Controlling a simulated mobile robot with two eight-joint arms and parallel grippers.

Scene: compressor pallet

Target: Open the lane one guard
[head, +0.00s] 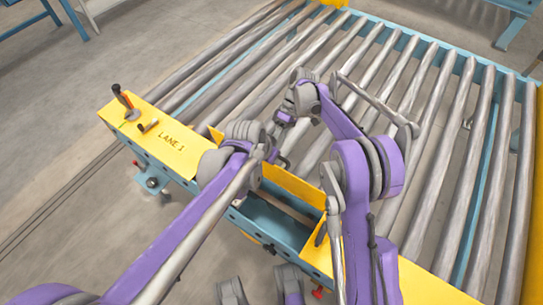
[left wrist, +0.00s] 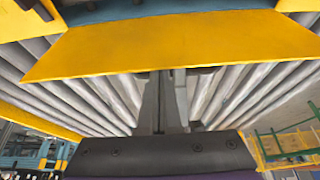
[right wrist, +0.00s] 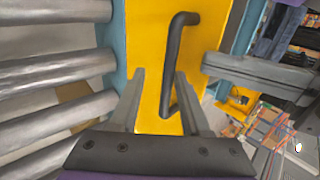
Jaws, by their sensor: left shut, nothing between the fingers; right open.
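The lane one guard is a yellow panel (head: 290,185) standing tilted up over an opening in the blue frame, beside the yellow plate marked LANE 1 (head: 175,140). Arm links hide both fingertips in the head view.
The roller conveyor (head: 440,130) lies behind the guard. A grey flat part (right wrist: 260,75) is close to my right gripper. Floor at left (head: 50,140) is clear.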

